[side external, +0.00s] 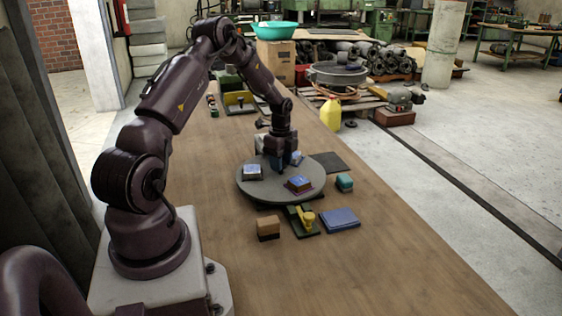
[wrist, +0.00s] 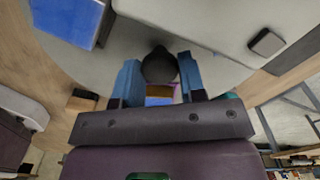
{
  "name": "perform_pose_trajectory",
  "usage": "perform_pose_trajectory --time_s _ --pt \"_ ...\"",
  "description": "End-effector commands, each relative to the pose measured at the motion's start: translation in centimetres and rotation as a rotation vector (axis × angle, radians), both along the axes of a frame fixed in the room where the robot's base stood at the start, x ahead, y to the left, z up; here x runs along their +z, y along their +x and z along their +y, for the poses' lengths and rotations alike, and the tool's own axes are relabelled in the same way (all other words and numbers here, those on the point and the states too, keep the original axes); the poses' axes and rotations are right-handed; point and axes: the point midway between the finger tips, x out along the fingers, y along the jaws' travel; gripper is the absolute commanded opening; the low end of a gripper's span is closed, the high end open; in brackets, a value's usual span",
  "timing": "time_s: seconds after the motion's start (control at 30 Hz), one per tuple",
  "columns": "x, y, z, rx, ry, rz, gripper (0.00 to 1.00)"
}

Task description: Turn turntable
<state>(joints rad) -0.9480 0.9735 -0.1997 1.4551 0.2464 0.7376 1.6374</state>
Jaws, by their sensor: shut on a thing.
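The turntable (side external: 268,193) is a round grey disc on the wooden bench. A blue-topped block (side external: 252,171) sits on its left side and a blue-topped orange and purple block (side external: 299,184) near its front. A small blue piece (side external: 296,156) is beside my gripper. My gripper (side external: 286,163) points down over the middle of the disc. In the wrist view, its two blue fingers stand either side of a dark round knob (wrist: 159,64) and are shut on it. The knob is hidden in the side view. The disc surface (wrist: 125,47) fills much of the wrist view.
In front of the turntable lie a tan and dark block (side external: 268,228), a yellow-handled green tool (side external: 303,220) and a blue pad (side external: 339,220). A teal block (side external: 344,182) and a dark mat (side external: 325,161) are at its right. The near bench is clear.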

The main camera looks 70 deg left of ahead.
Motion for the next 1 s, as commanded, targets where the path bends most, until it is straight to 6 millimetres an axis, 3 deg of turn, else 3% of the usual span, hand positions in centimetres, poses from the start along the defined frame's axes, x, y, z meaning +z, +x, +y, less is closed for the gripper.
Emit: perform_pose_trajectory --time_s 1.0 --pt "0.13 -0.06 0.08 -0.508 0.0 0.001 0.0"
